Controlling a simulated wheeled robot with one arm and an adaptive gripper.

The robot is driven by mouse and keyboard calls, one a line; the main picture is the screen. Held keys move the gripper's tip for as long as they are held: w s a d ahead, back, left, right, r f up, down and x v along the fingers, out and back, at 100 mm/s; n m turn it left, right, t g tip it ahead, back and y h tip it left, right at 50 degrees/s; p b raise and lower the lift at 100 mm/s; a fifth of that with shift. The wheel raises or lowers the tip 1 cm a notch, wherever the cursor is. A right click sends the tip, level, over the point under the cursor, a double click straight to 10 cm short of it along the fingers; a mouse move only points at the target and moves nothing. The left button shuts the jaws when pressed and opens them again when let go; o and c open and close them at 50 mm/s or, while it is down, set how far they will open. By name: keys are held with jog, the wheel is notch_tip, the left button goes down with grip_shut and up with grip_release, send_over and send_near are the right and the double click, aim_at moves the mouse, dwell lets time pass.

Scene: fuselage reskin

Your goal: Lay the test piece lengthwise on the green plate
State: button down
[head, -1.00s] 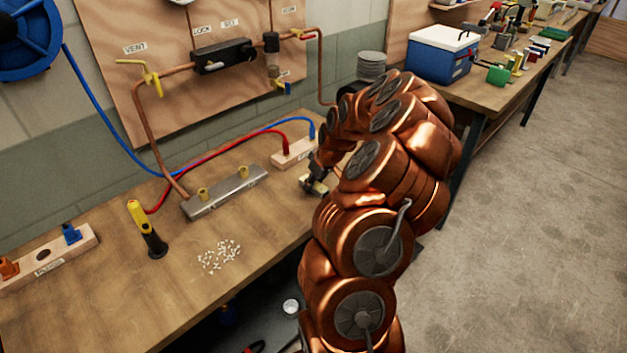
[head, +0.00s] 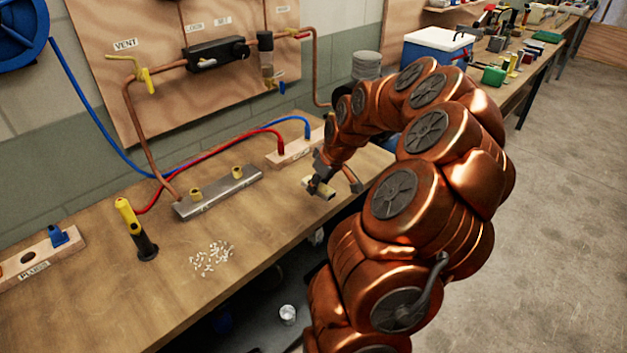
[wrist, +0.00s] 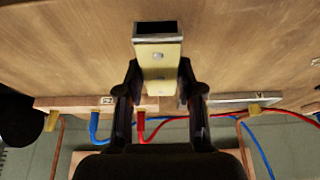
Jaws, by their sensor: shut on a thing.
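My gripper (head: 321,181) is shut on a pale tan block with a metal-rimmed dark end, which I take to be the test piece (head: 323,191). In the wrist view the test piece (wrist: 158,58) sits between both fingers of my gripper (wrist: 160,82), its dark end pointing up the picture. It is above or close to the front right edge of the near bench; I cannot tell whether it touches. A flat green thing (head: 547,37), possibly the green plate, lies far off on the back right bench. A green block (head: 494,76) stands nearer on that bench.
The near bench (head: 110,300) holds a metal manifold (head: 218,193), a yellow-black tool (head: 137,230), white bits (head: 212,257) and a wooden block with red and blue hoses (head: 296,148). A blue cooler (head: 438,60) stands on the back bench. Floor on the right is clear.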

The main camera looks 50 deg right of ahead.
jog(key=s+a+b, duration=0.2)
jog(key=s+a, duration=0.2)
jog(key=s, duration=0.4)
jog(key=shift+s+r+b, duration=0.3)
jog(key=shift+s+r, duration=0.1)
jog(key=shift+r, duration=0.05)
